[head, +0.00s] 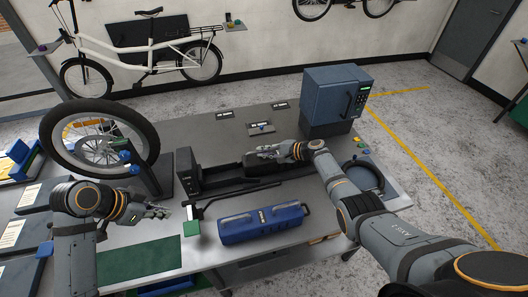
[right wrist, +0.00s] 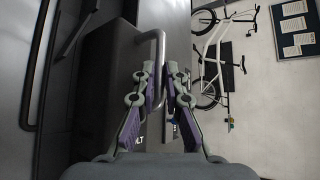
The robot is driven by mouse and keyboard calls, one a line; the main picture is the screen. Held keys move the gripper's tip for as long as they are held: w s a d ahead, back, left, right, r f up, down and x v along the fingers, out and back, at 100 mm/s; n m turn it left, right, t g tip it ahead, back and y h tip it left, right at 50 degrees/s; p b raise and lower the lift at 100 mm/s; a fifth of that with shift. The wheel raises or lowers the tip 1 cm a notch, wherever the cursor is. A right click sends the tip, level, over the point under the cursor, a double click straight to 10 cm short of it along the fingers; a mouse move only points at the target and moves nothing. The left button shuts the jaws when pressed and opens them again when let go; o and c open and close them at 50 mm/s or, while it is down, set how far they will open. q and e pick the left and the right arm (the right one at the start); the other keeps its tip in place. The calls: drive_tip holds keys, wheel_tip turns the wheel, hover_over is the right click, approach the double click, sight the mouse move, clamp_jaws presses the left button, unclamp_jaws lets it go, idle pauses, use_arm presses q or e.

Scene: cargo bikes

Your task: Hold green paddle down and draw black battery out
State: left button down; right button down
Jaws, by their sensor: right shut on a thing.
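The black battery (head: 235,169) lies in its dock (head: 188,172) on the grey bench. In the right wrist view it is a large dark block (right wrist: 105,85) with a grey loop handle (right wrist: 154,36). My right gripper (head: 262,152) is at the battery's right part; in the right wrist view its purple-padded fingers (right wrist: 166,78) are closed around the handle. The green paddle (head: 191,228) is a small square at the end of a black lever, in front of the dock. My left gripper (head: 168,212) is just left of the paddle, apart from it; its finger gap is unclear.
A blue toolbox (head: 262,224) stands in front of the battery. A bike wheel (head: 98,138) on a stand is at the left. A blue-grey cabinet (head: 335,92) stands at the back right. A green mat (head: 140,262) lies at the front left.

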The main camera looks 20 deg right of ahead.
drive_tip(key=c, duration=1.3)
unclamp_jaws()
drive_tip(key=shift+r, duration=0.1)
drive_tip(key=shift+c, duration=0.2)
drive_tip(key=shift+s+d+r, duration=0.1)
drive_tip(key=shift+s+d, duration=0.2)
drive_tip(key=shift+d, duration=0.2)
drive_tip(key=v, duration=1.1)
drive_tip(key=shift+a, duration=0.15)
drive_tip(key=shift+s, duration=0.1)
